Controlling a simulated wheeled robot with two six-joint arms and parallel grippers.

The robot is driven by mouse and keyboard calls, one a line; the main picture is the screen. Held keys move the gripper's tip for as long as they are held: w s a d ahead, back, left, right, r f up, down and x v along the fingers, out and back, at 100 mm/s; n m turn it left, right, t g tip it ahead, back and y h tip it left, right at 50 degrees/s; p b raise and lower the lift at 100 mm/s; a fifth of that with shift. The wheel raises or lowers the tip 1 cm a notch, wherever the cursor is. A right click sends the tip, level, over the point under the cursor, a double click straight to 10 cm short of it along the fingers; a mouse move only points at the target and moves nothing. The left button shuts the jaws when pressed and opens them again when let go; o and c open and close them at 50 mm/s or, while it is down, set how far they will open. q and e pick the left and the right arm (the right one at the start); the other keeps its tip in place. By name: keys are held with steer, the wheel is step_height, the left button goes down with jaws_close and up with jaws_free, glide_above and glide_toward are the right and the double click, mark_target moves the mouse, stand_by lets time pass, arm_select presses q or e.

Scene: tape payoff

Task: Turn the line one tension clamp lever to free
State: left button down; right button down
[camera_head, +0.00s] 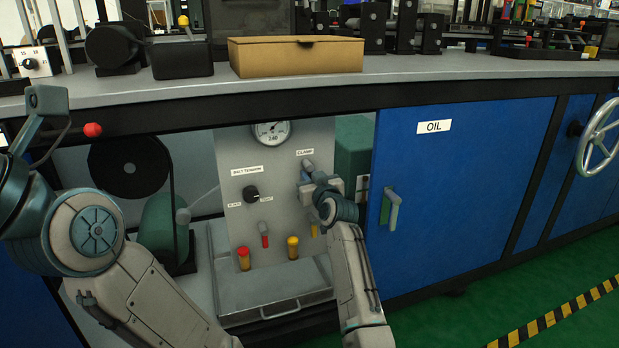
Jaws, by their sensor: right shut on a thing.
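The clamp lever (308,164) is a small grey handle below the CLAMP label (305,152), on the upper right of the grey panel (240,215) inside the open cabinet bay. My right gripper (305,179) reaches up to it from below and is shut on it. The fingers and wrist hide much of the lever and its pivot, so I cannot tell its exact angle. My left arm is folded at the left edge of the view. Its gripper fingers do not show.
The panel also carries a round gauge (271,132), a black selector knob (251,194) and red and yellow handles (293,248). A metal tray (275,295) sits below. A blue OIL door (455,200) stands right of my right arm. A cardboard box (296,57) lies on the bench.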

steer(key=n, duration=0.2)
steer(key=shift+w+d+n, duration=0.1)
steer(key=shift+d+n, duration=0.2)
steer(key=shift+d, duration=0.05)
steer(key=shift+w+d+r+n+b, duration=0.1)
steer(key=shift+d+n+b, duration=0.05)
steer(key=shift+n, duration=0.7)
steer(key=shift+d+r+n+b, duration=0.1)
steer(key=shift+d+n+b, duration=0.05)
steer(key=shift+n, duration=0.7)
steer(key=c, duration=1.4)
jaws_free()
